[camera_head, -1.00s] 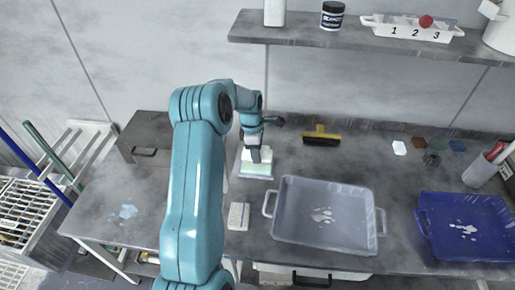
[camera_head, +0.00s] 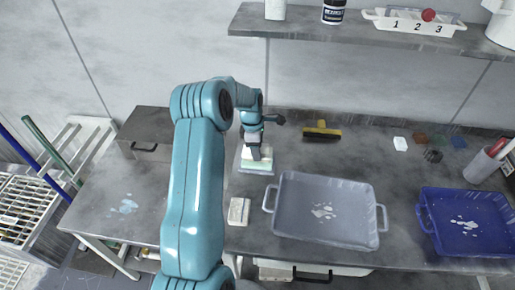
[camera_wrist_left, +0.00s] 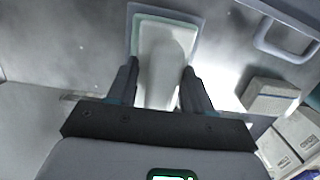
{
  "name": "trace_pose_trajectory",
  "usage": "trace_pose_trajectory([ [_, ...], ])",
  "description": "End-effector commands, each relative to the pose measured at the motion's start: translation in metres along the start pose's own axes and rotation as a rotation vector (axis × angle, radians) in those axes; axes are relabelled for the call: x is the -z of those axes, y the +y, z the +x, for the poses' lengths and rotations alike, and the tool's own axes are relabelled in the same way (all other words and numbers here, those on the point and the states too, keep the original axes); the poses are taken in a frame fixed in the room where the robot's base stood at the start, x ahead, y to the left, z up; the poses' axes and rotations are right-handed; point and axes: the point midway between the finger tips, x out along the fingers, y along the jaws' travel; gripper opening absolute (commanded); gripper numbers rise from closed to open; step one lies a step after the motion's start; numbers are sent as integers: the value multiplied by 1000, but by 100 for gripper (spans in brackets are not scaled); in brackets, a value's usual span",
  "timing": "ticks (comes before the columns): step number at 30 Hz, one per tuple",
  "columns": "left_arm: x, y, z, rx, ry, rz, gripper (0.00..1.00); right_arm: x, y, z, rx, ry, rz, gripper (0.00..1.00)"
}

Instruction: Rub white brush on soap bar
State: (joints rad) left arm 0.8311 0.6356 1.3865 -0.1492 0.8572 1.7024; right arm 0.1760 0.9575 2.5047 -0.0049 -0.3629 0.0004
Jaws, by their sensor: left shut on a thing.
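My left gripper (camera_head: 254,150) is shut on the white brush (camera_wrist_left: 160,72), which shows as a pale block between the two fingers in the wrist view. The brush is over the pale green soap bar (camera_head: 257,164), whose green edge shows around it in the wrist view (camera_wrist_left: 139,24). The soap bar lies on a flat grey dish (camera_head: 243,168) on the bench. The brush's underside is hidden, so I cannot be sure whether it touches the soap. My right gripper is in neither view.
A grey tray (camera_head: 285,225) and a blue tray (camera_head: 428,228) hold pale splashes, to the right. A small light block (camera_head: 239,211) lies in front of the dish. A yellow-and-black brush (camera_head: 321,132) lies behind. The bench at left (camera_head: 95,190) is mostly clear.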

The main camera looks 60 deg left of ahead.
Motion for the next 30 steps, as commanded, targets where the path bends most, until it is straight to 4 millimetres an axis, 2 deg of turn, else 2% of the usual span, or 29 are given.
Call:
trace_pose_trajectory([
  [30,1,0,9,0,0,0,26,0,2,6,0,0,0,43],
])
